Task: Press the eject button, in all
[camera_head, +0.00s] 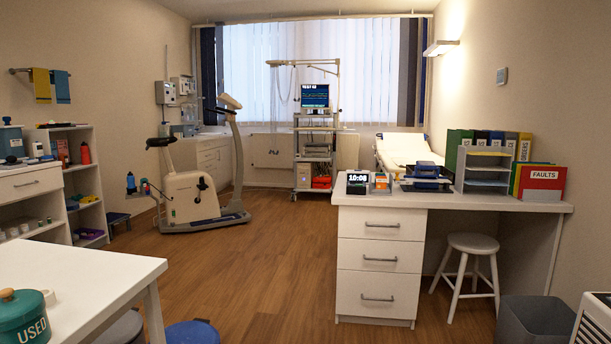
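No eject button can be made out in the head view; any such button is too small or hidden. A wheeled equipment trolley (300,152) stands by the window and carries a lit monitor (315,96) and several stacked units. An exercise bike (190,195) stands to its left. My gripper is not in view.
A white table (80,290) with a teal pot marked USED (22,318) is at the near left, with stools below it. A stool (469,270) and a grey bin (535,320) stand at the right. Wooden floor (260,275) is clear in the middle.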

